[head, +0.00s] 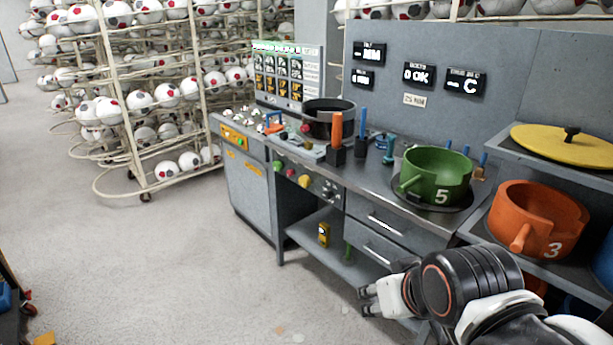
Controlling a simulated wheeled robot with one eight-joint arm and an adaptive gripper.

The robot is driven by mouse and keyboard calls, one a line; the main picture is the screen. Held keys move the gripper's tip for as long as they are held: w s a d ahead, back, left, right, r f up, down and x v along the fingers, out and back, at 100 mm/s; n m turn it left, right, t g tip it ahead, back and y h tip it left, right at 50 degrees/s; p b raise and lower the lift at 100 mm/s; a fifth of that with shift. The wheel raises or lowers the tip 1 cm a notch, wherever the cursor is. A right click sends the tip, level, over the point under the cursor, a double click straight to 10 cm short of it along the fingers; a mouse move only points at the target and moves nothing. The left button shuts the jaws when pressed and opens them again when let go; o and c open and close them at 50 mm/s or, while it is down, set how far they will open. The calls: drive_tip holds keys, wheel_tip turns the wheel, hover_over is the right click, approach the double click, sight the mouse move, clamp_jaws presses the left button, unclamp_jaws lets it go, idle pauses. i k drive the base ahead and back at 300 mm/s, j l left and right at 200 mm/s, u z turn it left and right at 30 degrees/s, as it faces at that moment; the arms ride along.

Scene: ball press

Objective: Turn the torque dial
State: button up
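A dark round knob (328,188) sits on the front panel of the workbench (400,215), right of the coloured buttons; it looks like the torque dial, but its markings are too small to read. My gripper (366,301) is in front of the bench at lower right, below and to the right of the knob and apart from it. Its two fingers point left, look open and hold nothing. A wall display (465,82) whose label seems to say torque shows "C".
Green (277,166), red (290,172) and yellow (304,181) buttons line the panel. Drawers (378,240) with handles lie close to my gripper. A green pot (437,174) and an orange pot (538,218) stand above. The floor (170,265) at left is clear.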

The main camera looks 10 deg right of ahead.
sight(328, 193)
drive_tip(key=z, duration=0.4)
drive_tip(key=j+z, duration=0.45)
drive_tip(key=j, duration=0.4)
drive_tip(key=j+z, duration=0.4)
drive_tip(key=j, duration=0.45)
drive_tip(key=k+j, duration=0.1)
drive_tip(key=j, duration=0.65)
drive_tip(key=j+z, duration=0.1)
drive_tip(key=j, duration=0.7)
drive_tip(key=k, duration=0.05)
